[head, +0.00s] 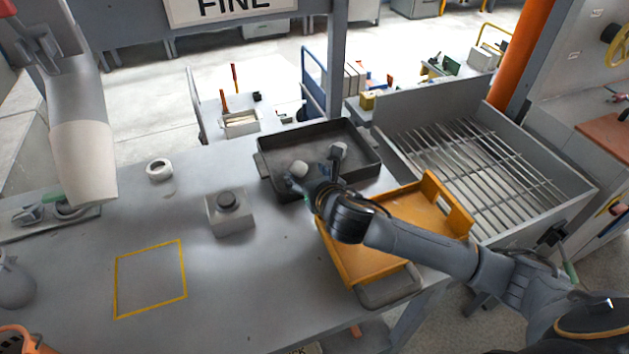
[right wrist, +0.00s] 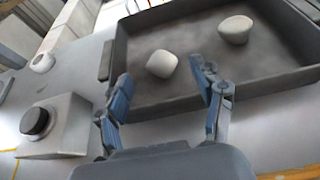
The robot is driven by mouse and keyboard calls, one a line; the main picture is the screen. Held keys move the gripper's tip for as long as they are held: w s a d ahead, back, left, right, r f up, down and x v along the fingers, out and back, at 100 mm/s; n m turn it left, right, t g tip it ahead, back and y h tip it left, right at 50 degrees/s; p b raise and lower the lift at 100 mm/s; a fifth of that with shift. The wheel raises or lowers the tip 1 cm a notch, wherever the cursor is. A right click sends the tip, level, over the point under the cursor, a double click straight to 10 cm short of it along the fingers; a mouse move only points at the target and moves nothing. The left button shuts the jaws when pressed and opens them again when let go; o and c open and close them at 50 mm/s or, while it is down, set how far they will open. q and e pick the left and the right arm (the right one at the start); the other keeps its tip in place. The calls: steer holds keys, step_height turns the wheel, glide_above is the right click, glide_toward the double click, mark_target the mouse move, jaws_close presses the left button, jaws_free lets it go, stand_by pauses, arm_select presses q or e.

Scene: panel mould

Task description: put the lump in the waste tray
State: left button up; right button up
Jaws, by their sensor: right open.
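A dark grey tray (head: 262,148) stands at the back of the grey table; it also shows in the right wrist view (right wrist: 120,50). Two pale grey lumps lie inside it: a nearer, left lump (head: 299,168) and a farther, right lump (head: 339,150). In the right wrist view these are the left lump (right wrist: 161,64) and the right lump (right wrist: 236,29). My right gripper (head: 300,186) is open and empty at the tray's near side. In the right wrist view its fingers (right wrist: 160,76) frame the left lump, without visible contact. My left gripper is not in view.
An orange tray (head: 345,262) lies beneath my right forearm. A grey box with a dark round knob (head: 230,218) stands left of the dark tray. A white ring (head: 159,170) lies farther left. The yellow-outlined square (head: 150,280) is empty. A slatted grey bin (head: 480,170) stands right.

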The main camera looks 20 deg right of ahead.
steer(key=v, duration=0.5)
steer(key=shift+s+r, duration=0.1)
steer(key=shift+s, duration=0.2)
